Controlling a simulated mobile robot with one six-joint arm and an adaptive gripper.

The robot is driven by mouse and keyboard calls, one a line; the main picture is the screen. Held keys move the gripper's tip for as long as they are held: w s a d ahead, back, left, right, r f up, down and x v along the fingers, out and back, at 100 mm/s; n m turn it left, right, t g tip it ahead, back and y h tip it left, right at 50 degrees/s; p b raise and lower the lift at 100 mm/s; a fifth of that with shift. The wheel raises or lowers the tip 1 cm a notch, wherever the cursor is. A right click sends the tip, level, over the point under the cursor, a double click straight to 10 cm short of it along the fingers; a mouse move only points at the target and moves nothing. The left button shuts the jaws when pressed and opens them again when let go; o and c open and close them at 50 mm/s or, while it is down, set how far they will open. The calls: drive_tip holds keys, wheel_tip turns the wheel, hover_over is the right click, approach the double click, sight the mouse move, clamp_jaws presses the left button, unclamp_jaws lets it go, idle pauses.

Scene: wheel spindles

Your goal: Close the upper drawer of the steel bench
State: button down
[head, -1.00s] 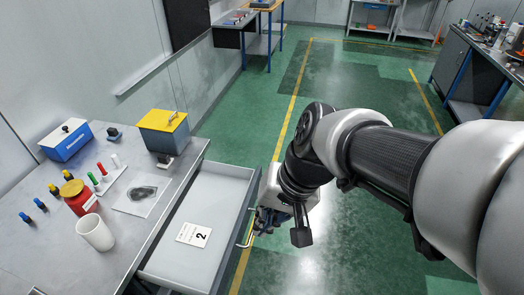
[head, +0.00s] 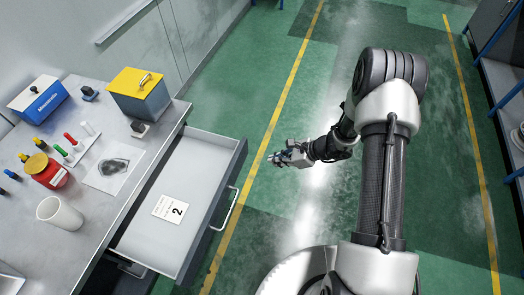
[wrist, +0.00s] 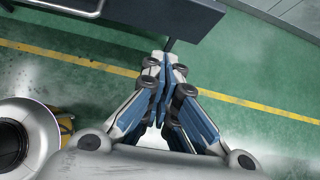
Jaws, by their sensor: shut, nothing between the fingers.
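The upper drawer (head: 205,150) of the steel bench (head: 95,215) stands pulled out, its grey tray open to view. A white card marked 2 (head: 170,208) lies in it. A pale bar handle (head: 232,210) is on its dark front panel. My gripper (head: 273,158) is over the floor to the right of the drawer, apart from the front and the handle. In the wrist view my gripper (wrist: 166,62) has its fingers together and empty, and they point toward a dark panel (wrist: 170,15) that looks like the drawer front.
On the bench top are a yellow-lidded box (head: 140,95), a blue box (head: 38,100), a red jar (head: 46,171), a white cup (head: 60,213) and several small coloured pegs. Shelving (head: 500,90) stands at far right.

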drive_tip(key=f, duration=0.1)
drive_tip(key=b, duration=0.3)
approach(241, 165)
drive_tip(key=shift+m, duration=0.3)
drive_tip(key=shift+d+f+x, duration=0.1)
drive_tip(key=shift+x, duration=1.15)
drive_tip(key=shift+d+f+x, duration=0.1)
drive_tip(key=shift+d+x, duration=0.05)
drive_tip(key=shift+x, duration=1.15)
